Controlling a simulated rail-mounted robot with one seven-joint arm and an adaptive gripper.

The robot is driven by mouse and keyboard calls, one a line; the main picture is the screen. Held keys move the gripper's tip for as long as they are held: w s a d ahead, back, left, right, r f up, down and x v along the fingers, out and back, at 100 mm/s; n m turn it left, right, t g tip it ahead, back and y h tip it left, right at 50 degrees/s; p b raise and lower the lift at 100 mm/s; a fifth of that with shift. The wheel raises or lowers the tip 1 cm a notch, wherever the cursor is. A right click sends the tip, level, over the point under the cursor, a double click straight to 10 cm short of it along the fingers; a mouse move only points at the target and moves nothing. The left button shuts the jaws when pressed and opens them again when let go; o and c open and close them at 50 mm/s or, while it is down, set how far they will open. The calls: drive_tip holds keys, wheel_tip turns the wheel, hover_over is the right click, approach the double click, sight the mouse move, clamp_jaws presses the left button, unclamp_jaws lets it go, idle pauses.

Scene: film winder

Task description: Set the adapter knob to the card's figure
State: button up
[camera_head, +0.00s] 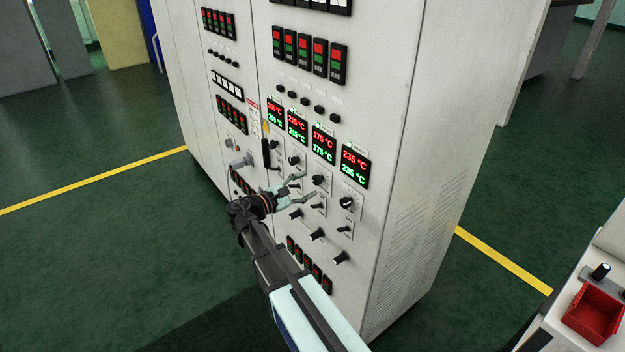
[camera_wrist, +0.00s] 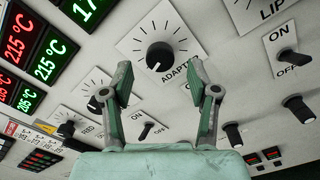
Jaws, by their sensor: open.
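The adapter knob is a black round knob (camera_wrist: 160,56) on a white dial plate marked ADAPTER, partly covered by a finger. Its white mark points toward the lower left in the wrist view. In the head view it is the third dial knob (camera_head: 318,180), below the 175 °C display (camera_head: 322,145). My gripper (camera_head: 308,185) is open and empty, its fingers in front of the panel near this knob. In the wrist view the gripper (camera_wrist: 161,82) has its fingertips below the knob, one to each side, apparently not touching it. I cannot identify a card with a readable figure.
The LIP knob (camera_head: 347,202) is right of the adapter knob. Small ON/OFF switches (camera_wrist: 287,57) and lower black knobs (camera_head: 317,234) are close by. A red-headed label (camera_head: 253,117) is unreadable. A red tray (camera_head: 592,312) stands at far right.

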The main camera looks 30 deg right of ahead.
sight(314, 181)
drive_tip(key=shift+w+d, duration=0.15)
drive_tip(key=shift+d, duration=0.65)
drive_tip(key=shift+w+d, duration=0.15)
drive_tip(key=shift+d, duration=0.65)
clamp_jaws()
drive_tip(key=shift+f+m+b, duration=0.15)
drive_tip(key=shift+m+b, duration=0.15)
drive_tip(key=shift+b, duration=0.1)
